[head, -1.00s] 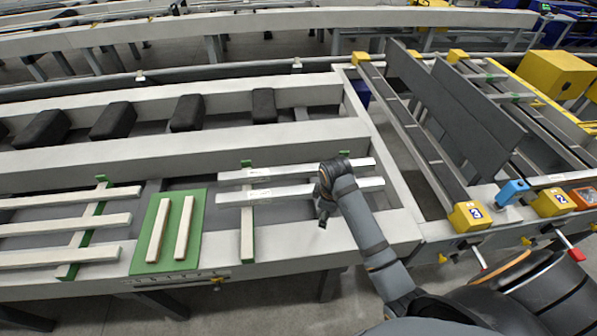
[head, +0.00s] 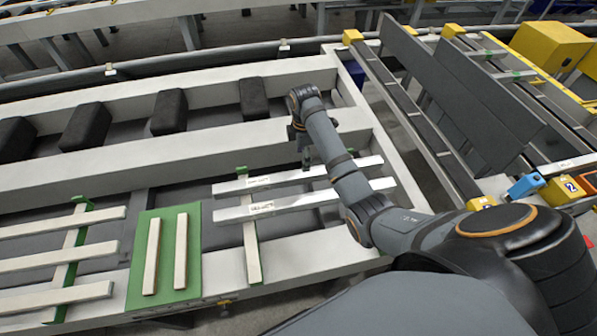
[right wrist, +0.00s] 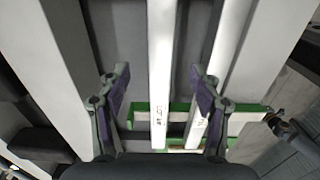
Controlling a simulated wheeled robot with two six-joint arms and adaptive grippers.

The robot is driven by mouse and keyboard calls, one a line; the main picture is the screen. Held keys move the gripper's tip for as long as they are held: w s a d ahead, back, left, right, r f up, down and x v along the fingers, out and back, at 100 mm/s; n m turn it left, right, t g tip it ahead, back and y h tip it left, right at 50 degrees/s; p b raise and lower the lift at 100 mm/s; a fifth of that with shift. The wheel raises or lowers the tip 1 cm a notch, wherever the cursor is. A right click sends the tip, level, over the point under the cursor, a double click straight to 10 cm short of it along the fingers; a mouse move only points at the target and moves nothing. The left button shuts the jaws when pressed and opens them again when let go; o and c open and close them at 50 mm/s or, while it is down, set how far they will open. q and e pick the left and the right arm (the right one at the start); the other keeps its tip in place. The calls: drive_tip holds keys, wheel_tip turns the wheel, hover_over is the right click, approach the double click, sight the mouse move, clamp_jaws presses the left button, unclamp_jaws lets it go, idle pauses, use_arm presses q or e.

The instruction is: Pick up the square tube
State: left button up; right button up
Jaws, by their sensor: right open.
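Two long pale metal bars with small white labels lie side by side, the farther bar (head: 285,178) and the nearer bar (head: 287,205). I cannot read the labels or tell which bar is the square tube. My right gripper (head: 305,160) is above the far bar, open and empty. In the right wrist view its fingers (right wrist: 160,82) stand on either side of one bar (right wrist: 161,50), apart from it. The other bar (right wrist: 228,50) passes by the right finger. My left gripper is not in view.
Green-padded supports (head: 250,240) carry the bars. A green mat (head: 166,225) with two short pale bars and several longer bars (head: 60,260) lie to the left. Black blocks (head: 170,112) sit behind. A rack with dark plates (head: 480,95) stands right.

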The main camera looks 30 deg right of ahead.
sight(301, 173)
drive_tip(key=f, duration=0.3)
drive_tip(key=shift+s+a, duration=0.1)
drive_tip(key=shift+s, duration=0.15)
drive_tip(key=f, duration=0.1)
drive_tip(key=f+p, duration=0.1)
drive_tip(key=shift+w+a+f, duration=0.1)
drive_tip(key=shift+w+f, duration=0.15)
drive_tip(key=shift+f, duration=0.05)
wheel_tip(301, 173, down, 4)
drive_tip(key=shift+a+r+p, duration=0.15)
drive_tip(key=shift+r+p, duration=0.05)
drive_tip(key=shift+p, duration=0.15)
drive_tip(key=shift+f, duration=0.2)
drive_tip(key=c, duration=0.5)
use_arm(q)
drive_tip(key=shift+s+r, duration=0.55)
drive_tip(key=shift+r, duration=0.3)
use_arm(e)
clamp_jaws()
drive_tip(key=shift+r, duration=0.1)
